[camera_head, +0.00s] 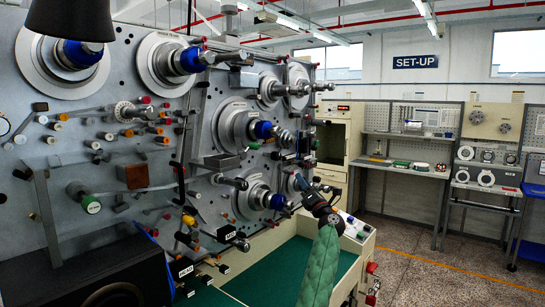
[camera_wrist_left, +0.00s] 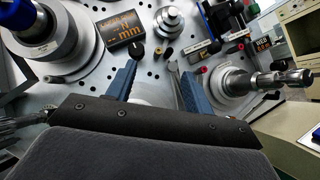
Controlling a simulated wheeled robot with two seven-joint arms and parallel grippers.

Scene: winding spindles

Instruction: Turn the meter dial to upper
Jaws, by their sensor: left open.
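The meter (camera_wrist_left: 127,27) is a dark panel with an orange "mm" readout, at the top of the left wrist view. A black round knob (camera_wrist_left: 137,50), which looks like its dial, sits at its lower edge. My left gripper (camera_wrist_left: 154,68) is open, its two blue fingers pointing at the machine face. The knob is just beyond the left fingertip; I cannot tell whether they touch. Which way the dial points is too small to tell. In the head view my left gripper (camera_head: 302,184) is near the machine's right end, and I cannot make out the dial there. My right gripper is not in view.
The grey machine panel (camera_head: 110,170) carries many knobs and levers. A green work surface (camera_head: 270,270) lies below. A workbench (camera_head: 400,168) stands farther right, beyond open floor.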

